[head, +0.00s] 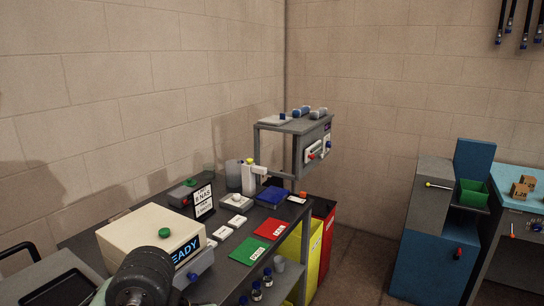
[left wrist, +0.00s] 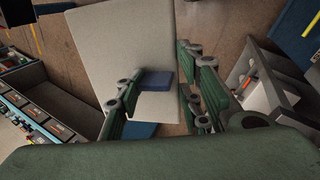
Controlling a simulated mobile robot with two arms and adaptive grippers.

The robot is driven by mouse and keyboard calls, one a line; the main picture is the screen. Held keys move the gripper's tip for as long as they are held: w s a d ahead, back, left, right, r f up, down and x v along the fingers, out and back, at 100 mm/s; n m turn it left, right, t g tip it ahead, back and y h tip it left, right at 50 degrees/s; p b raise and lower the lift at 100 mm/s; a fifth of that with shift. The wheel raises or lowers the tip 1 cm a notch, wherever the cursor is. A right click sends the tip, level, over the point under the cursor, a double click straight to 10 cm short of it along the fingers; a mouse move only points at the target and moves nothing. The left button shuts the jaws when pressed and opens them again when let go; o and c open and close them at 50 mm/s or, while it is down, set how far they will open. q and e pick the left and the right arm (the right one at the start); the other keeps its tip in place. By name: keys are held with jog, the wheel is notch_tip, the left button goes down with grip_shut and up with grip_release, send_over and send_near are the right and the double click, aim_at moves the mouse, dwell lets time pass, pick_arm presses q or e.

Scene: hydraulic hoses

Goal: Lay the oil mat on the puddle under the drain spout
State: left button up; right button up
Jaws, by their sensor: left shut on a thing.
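In the left wrist view, my left gripper (left wrist: 163,88) has its green fingers on either side of a blue block (left wrist: 155,80). The block sits on a large pale grey sheet, which looks like the oil mat (left wrist: 120,40). The gripper is shut on the mat by this block, and the sheet stretches out beyond the fingertips. My left gripper does not show in the head view. My right gripper is in neither view. I cannot make out the puddle or the drain spout in either view.
The head view shows a crowded grey bench (head: 215,272) with a cream READY box (head: 150,235), a red mat (head: 270,229) and a green mat (head: 249,251). Yellow and red bins (head: 325,235) stand beside it. A blue cabinet (head: 430,262) is at right, with open floor (head: 360,270) between.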

pick_arm(q)
jog(key=w+a+f+n+t, duration=0.1)
jog(key=w+a+f+n, duration=0.15)
jog(key=a, duration=1.05)
notch_tip(320, 180, down, 9)
jog(key=b, duration=0.8)
jog(key=shift+s+r, duration=0.15)
jog(key=shift+s, duration=0.15)
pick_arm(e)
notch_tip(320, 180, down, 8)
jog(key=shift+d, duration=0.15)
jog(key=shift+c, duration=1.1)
pick_arm(q)
jog(key=shift+a, duration=0.15)
